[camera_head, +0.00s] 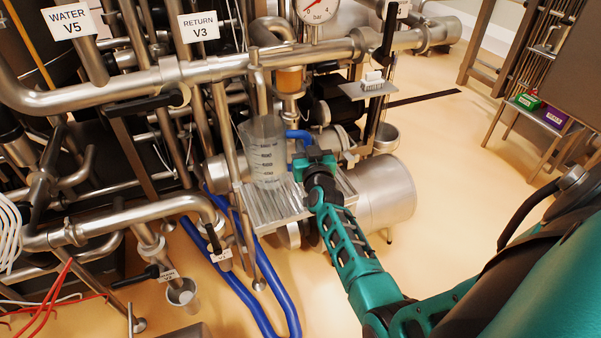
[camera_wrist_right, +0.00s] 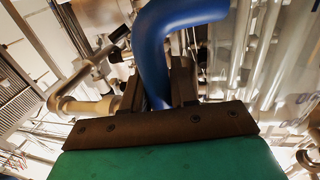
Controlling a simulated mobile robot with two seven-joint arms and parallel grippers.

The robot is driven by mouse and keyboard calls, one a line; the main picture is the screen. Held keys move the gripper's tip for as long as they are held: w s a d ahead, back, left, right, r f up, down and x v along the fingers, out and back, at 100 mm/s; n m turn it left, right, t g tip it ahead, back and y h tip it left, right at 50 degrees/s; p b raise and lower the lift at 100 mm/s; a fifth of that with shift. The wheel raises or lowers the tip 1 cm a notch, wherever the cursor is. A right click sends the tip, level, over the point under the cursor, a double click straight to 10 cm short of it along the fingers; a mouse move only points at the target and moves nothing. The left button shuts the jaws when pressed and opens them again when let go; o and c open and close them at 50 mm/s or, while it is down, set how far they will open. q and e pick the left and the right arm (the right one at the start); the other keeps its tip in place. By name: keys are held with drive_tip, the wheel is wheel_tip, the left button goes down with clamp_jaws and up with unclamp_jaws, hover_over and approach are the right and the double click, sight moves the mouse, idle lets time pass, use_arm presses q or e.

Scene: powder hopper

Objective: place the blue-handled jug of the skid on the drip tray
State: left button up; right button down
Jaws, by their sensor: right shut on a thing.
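The clear graduated jug (camera_head: 264,150) stands upright over the ribbed metal drip tray (camera_head: 270,208) in the head view. I cannot tell whether its base touches the tray. Its blue handle (camera_head: 298,136) is on the jug's right side. My right gripper (camera_head: 304,158) is shut on that handle. In the right wrist view the blue handle (camera_wrist_right: 157,50) runs down between the two dark fingers (camera_wrist_right: 160,85), and part of the clear jug (camera_wrist_right: 285,70) shows at the right. My left gripper is not in view.
Steel pipes (camera_head: 130,88) with valves run close above and left of the jug. A pressure gauge (camera_head: 316,10) stands behind. Blue hoses (camera_head: 262,290) lie below the tray. A steel cylinder (camera_head: 385,195) is just right of the tray. Open floor (camera_head: 470,160) lies farther right.

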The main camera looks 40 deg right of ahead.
wheel_tip(320, 180, down, 6)
drive_tip(key=b, duration=0.5)
drive_tip(key=shift+r, duration=0.1)
drive_tip(key=c, duration=1.2)
unclamp_jaws()
drive_tip(key=shift+c, duration=0.2)
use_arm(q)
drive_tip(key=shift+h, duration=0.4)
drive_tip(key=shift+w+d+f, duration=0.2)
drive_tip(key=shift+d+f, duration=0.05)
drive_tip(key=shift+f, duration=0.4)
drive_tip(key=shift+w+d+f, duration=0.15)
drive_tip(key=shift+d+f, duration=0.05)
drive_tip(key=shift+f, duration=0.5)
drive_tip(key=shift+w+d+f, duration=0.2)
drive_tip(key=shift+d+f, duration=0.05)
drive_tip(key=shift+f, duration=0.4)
use_arm(e)
drive_tip(key=o, duration=0.4)
drive_tip(key=shift+c, duration=0.2)
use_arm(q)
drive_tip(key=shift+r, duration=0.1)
